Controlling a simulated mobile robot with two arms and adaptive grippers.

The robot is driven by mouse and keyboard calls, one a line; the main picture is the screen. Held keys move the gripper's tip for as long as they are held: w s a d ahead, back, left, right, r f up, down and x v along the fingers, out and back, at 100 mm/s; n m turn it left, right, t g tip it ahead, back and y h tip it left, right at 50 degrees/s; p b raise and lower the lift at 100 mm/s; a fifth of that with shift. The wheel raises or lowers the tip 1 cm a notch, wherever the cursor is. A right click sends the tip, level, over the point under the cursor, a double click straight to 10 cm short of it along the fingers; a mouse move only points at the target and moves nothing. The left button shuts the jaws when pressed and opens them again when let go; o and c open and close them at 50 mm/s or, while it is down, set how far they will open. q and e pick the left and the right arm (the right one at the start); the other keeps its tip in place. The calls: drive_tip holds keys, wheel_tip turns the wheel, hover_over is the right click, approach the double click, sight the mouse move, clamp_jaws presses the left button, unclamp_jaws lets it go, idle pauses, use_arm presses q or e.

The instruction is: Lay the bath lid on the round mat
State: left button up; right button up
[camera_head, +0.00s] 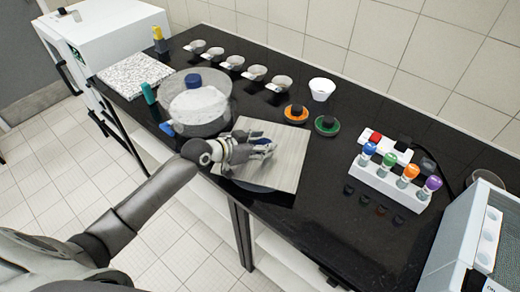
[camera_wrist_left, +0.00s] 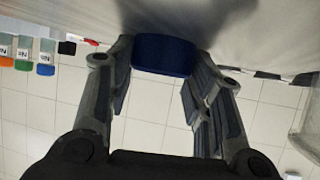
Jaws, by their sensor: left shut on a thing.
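The bath lid (camera_head: 285,158) is a pale, wood-grained square plate, lying roughly level over the table's front part. My left gripper (camera_head: 262,149) reaches over it from the left and hides its knob in the head view. In the left wrist view, the blue knob (camera_wrist_left: 165,55) sits between the fingers of my left gripper (camera_wrist_left: 162,70), against the grey lid surface (camera_wrist_left: 260,30). A dark round edge, likely the round mat (camera_head: 250,187), shows under the lid's front side; the rest is covered. I cannot tell whether lid and mat touch. My right gripper is out of view.
A clear round tub (camera_head: 207,122) with white contents and a blue-topped item stands just left of the lid. Orange (camera_head: 296,114) and green (camera_head: 327,125) discs lie behind it. A white rack (camera_head: 390,182) of coloured-top bottles stands right. Black tabletop is clear between lid and rack.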

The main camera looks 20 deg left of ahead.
use_arm(q)
drive_tip(key=shift+w+a+f, duration=0.2)
wheel_tip(320, 180, down, 3)
drive_tip(key=shift+r+p, duration=0.1)
drive_tip(key=shift+p, duration=0.5)
drive_tip(key=shift+f, duration=0.2)
drive_tip(key=shift+f+b, duration=0.2)
drive_tip(key=shift+b, duration=0.1)
drive_tip(key=o, duration=1.3)
drive_tip(key=shift+r, duration=0.1)
